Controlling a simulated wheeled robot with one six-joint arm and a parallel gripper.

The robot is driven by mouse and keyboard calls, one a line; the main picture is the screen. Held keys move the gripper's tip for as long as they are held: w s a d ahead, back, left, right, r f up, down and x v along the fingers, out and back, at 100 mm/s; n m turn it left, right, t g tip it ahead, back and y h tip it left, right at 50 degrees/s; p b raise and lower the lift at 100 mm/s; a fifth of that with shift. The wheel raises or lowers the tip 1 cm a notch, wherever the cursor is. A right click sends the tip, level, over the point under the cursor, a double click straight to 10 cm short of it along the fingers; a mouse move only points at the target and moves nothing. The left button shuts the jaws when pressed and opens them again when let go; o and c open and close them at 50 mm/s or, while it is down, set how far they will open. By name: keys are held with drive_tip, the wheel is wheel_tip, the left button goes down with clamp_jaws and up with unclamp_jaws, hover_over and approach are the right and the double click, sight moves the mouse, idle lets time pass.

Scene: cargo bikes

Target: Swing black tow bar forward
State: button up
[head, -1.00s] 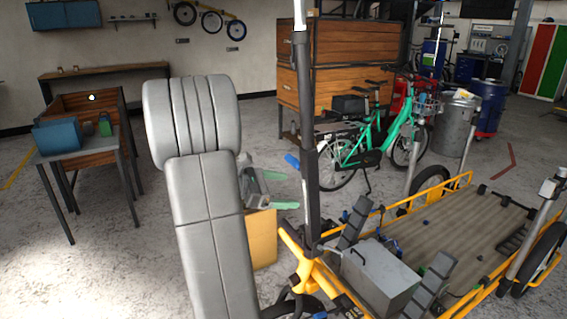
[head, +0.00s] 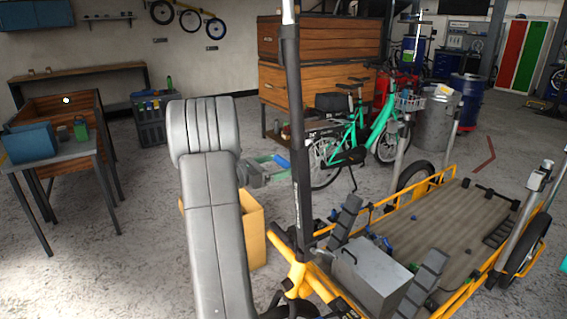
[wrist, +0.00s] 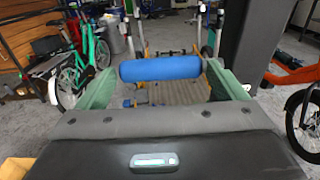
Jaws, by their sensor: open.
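The black tow bar (head: 300,150) stands upright at the front of the yellow cargo bike (head: 300,262). A blue grip (head: 283,161) shows beside the bar's left side in the head view. In the wrist view the blue grip (wrist: 160,69) lies crosswise between my green fingertips, and the dark bar (wrist: 250,45) rises just to the right. My gripper (head: 276,163) is open around the grip, with a finger near each end. I cannot tell whether either finger touches it. The bar's lower joint is partly hidden by the yellow frame.
A grey metal box (head: 372,277) sits on the cargo bed (head: 440,225). A green bicycle (head: 350,150) stands behind the bar. An orange box (head: 250,225) stands on the floor beside my arm. A table (head: 60,150) is at left; floor between is clear.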

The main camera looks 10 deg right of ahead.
drive_tip(key=shift+x, duration=1.5)
drive_tip(key=shift+c, duration=0.4)
